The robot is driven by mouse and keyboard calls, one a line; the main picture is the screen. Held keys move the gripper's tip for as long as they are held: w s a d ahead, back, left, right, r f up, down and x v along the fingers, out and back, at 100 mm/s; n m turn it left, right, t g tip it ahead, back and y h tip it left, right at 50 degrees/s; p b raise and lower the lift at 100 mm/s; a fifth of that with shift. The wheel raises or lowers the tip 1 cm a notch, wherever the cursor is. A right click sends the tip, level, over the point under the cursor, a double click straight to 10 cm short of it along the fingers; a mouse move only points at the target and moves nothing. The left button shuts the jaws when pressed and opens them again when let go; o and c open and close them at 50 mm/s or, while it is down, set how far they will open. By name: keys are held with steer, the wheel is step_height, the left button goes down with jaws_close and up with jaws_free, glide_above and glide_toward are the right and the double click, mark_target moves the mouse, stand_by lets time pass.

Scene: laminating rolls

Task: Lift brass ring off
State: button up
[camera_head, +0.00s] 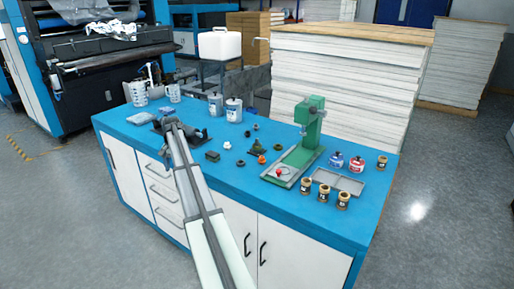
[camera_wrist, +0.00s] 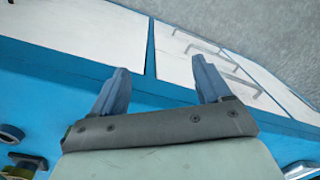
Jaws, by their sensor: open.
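My gripper (camera_head: 188,131) is over the left part of the blue bench in the head view. In the wrist view its two bluish fingers (camera_wrist: 160,72) are spread apart with nothing between them, above the bench's front edge. I cannot single out a brass ring for certain. A dark green stepped piece (camera_head: 257,148) stands mid-bench, to the right of my gripper, with a small orange piece (camera_head: 262,160) beside it. Small dark rings lie around, one at the back (camera_head: 257,127) and one near the front (camera_head: 240,163). In the wrist view a dark ring (camera_wrist: 11,135) shows at the left edge.
A green press (camera_head: 299,155) stands to the right on the blue bench (camera_head: 290,222). Beyond it are a grey tray (camera_head: 340,183), small bottles and several brown jars (camera_head: 324,192). The front strip is mostly clear.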

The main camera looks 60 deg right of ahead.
steer(key=s+d+r+m, duration=0.1)
steer(key=d+r, duration=0.1)
steer(key=d, duration=0.1)
steer(key=s+d+r+m, duration=0.1)
steer(key=d+r, duration=0.1)
steer(key=d, duration=0.1)
steer(key=s+d+r, duration=0.1)
steer(key=d+r, duration=0.1)
steer(key=d, duration=0.2)
steer(key=shift+d+m, duration=0.1)
steer(key=shift+m, duration=0.3)
steer(key=s+d+r+m, duration=0.3)
steer(key=s+d+r, duration=0.15)
steer(key=d, duration=0.45)
step_height(320, 180, up, 7)
steer(key=m, duration=0.5)
glide_above(257, 142)
steer(key=f, duration=0.5)
steer(key=w+f, duration=0.1)
steer(key=f, duration=0.2)
steer(key=shift+d+f, duration=0.2)
steer(key=shift+f, duration=0.15)
steer(key=shift+s+d+f, duration=0.1)
steer(key=shift+s+f, duration=0.05)
steer(key=shift+f, duration=1.15)
steer(key=shift+s+d+f, duration=0.1)
steer(key=shift+f, duration=1.2)
steer(key=shift+c, duration=0.3)
steer(key=c, duration=1.2)
steer(key=shift+o, duration=0.2)
